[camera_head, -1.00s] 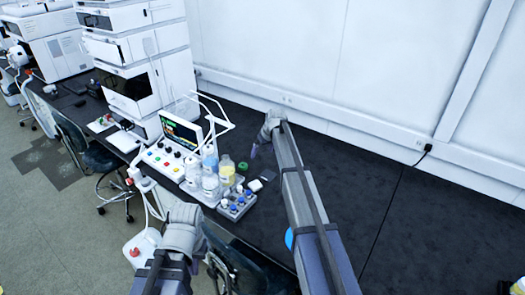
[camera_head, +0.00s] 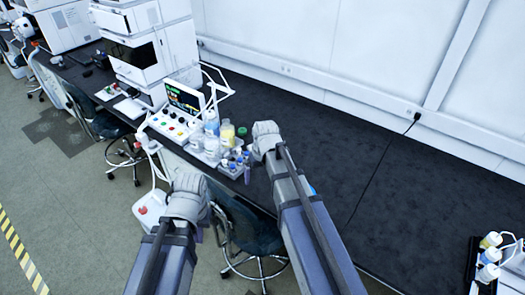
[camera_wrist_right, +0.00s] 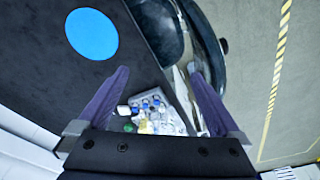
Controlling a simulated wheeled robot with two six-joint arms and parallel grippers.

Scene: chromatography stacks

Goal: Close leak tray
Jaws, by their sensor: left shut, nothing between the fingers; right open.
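The leak tray cannot be made out clearly. The white chromatography stack (camera_head: 165,52) stands on the dark bench in the upper left of the head view, beyond both grippers. My right gripper (camera_head: 247,172) hangs beside the small vial rack at the bench's front edge. In the right wrist view its purple fingers (camera_wrist_right: 159,73) are apart and empty, with the rack and bottles beyond them. My left gripper (camera_head: 199,233) is low and left, in front of the bench; its fingers are shut, mostly hidden by its wrist.
Bottles (camera_head: 211,146) and a vial rack (camera_head: 231,171) stand near the front edge. A control box (camera_head: 172,126) with a screen is behind them. Chairs (camera_head: 248,230) stand before the bench. More bottles (camera_head: 489,257) are at right. The bench's right half (camera_head: 400,190) is mostly clear.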

